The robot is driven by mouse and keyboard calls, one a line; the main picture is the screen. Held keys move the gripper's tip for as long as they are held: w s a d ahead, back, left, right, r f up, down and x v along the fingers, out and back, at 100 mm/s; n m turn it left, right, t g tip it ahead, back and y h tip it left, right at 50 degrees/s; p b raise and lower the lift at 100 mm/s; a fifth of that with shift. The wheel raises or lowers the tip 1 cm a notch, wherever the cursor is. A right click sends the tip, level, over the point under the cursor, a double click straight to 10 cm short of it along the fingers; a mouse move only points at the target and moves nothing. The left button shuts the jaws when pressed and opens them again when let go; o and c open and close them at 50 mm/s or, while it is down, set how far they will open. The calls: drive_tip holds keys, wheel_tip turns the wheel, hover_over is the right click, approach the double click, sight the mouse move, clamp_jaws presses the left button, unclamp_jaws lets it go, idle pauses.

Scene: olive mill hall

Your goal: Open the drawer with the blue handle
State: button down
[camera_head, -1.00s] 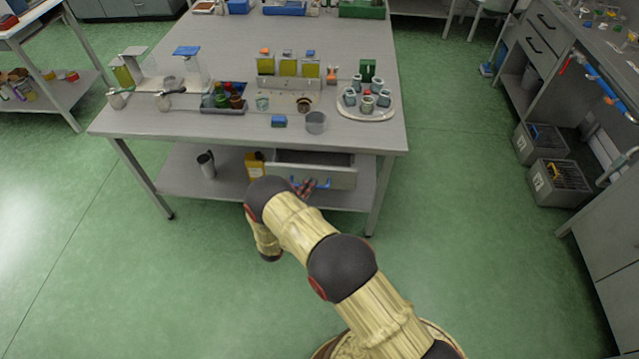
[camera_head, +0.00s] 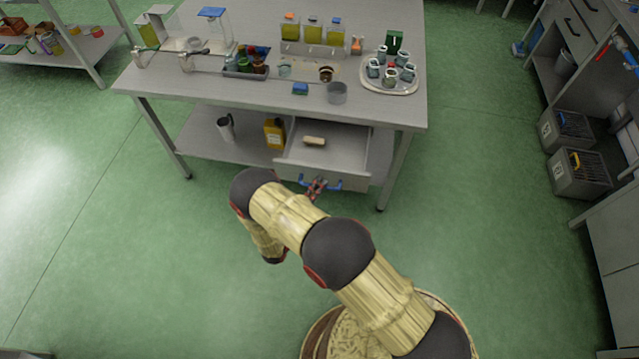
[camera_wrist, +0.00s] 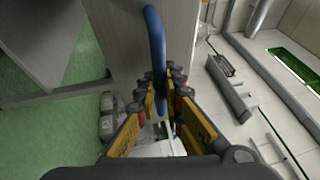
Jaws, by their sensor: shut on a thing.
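The drawer (camera_head: 297,158) hangs under the grey table's top and stands pulled out, with its inside showing. A small tan block-like item (camera_head: 314,141) lies in it. The blue handle (camera_head: 334,184) is on the drawer's front. My gripper (camera_head: 318,184) is at the handle in the head view, small and partly behind my arm. In the wrist view, the blue handle (camera_wrist: 154,40) runs down between the fingers of my gripper (camera_wrist: 162,88), which are shut on it.
The grey table (camera_head: 190,88) carries bottles, cups and a round tray (camera_head: 388,86). A yellow container (camera_head: 274,133) and a metal cylinder (camera_head: 226,128) stand on its lower shelf. Grey crates (camera_head: 578,175) stand at the right. The green floor (camera_head: 470,250) between is clear.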

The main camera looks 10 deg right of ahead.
drive_tip(key=shift+f, duration=0.1)
drive_tip(key=c, duration=1.9)
unclamp_jaws()
drive_tip(key=v, duration=1.2)
